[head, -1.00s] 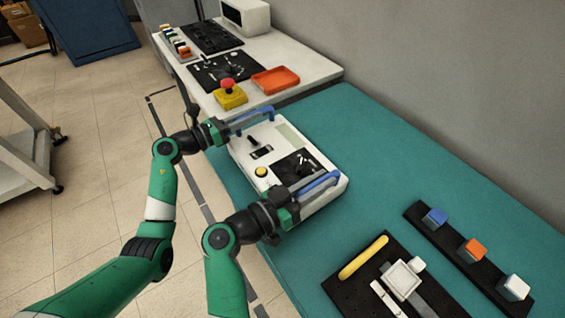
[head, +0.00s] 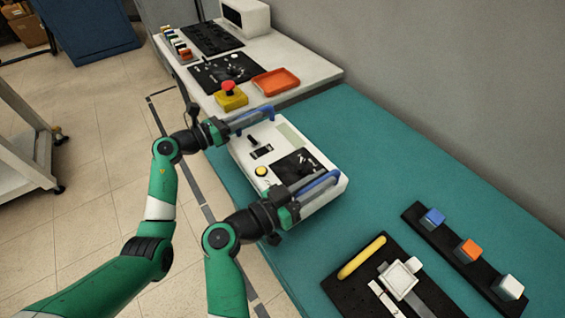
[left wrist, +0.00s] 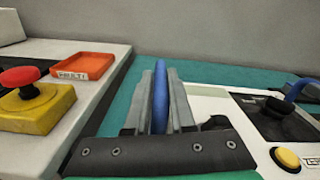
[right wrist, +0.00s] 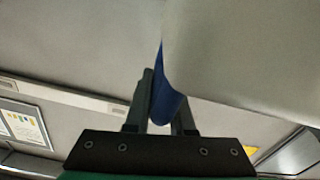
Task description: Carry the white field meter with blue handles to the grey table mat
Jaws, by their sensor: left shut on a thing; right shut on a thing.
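The white field meter (head: 245,155) has a blue handle at each end, a black dial panel and a yellow button. It appears over the near edge of the teal table. My left gripper (head: 238,125) is shut on its far blue handle (head: 262,111), which stands between the fingers in the left wrist view (left wrist: 160,95). My right gripper (head: 302,194) is shut on the near blue handle (head: 326,180), also between the fingers in the right wrist view (right wrist: 163,105). I cannot tell how high the meter is above the table. I cannot make out a grey table mat.
The teal table (head: 390,165) is clear right of the meter. Front right are a black board with a yellow handle (head: 362,257) and a strip with blue, orange and white cubes (head: 467,250). A white bench behind holds a red-topped yellow button box (head: 232,98) and orange tray (head: 276,82).

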